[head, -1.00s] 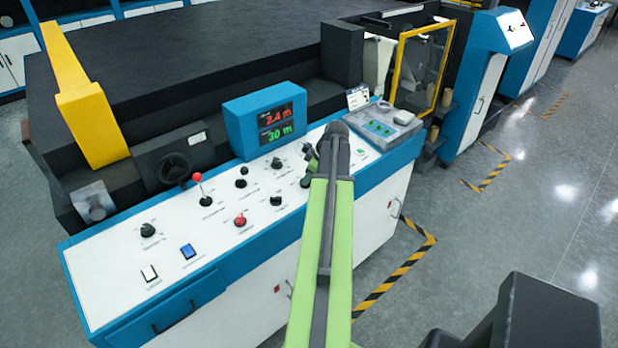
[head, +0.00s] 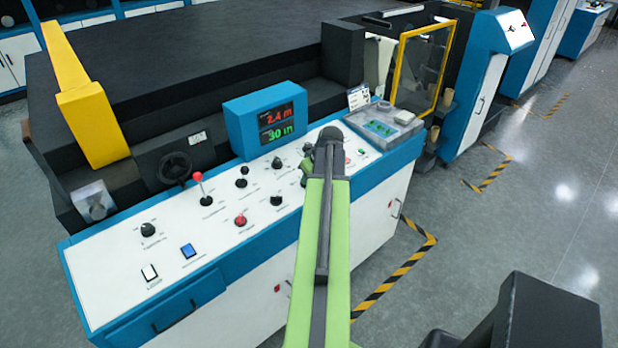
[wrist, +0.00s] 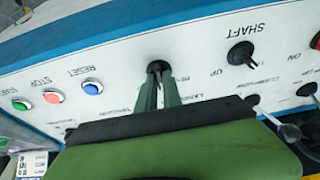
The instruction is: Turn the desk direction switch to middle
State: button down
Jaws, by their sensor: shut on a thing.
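My gripper (wrist: 158,88) has its two dark green fingers shut on a small black knob (wrist: 155,66) on the white control panel in the wrist view. The fingers cover most of the knob and part of its labels, so its name and the way it points cannot be read. In the head view my gripper (head: 306,172) is at the panel's right half, mostly hidden behind my arm. The white panel (head: 120,268) carries several black switches and knobs.
In the wrist view a black SHAFT switch (wrist: 241,53) stands right of my gripper. Blue RESET (wrist: 92,87), red STOP (wrist: 53,96) and green START (wrist: 21,104) buttons are on the left. In the head view a red-topped lever (head: 199,188) and a blue display box (head: 265,119) rise from the desk.

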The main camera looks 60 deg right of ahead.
jog(key=c, duration=1.5)
grip_release()
jog(key=shift+f, duration=0.1)
jog(key=p+v, duration=1.5)
jog(key=v, duration=0.2)
jog(key=shift+r+p, duration=0.2)
jog(key=shift+p, duration=0.15)
jog(key=shift+s, duration=0.1)
jog(key=shift+s, duration=0.1)
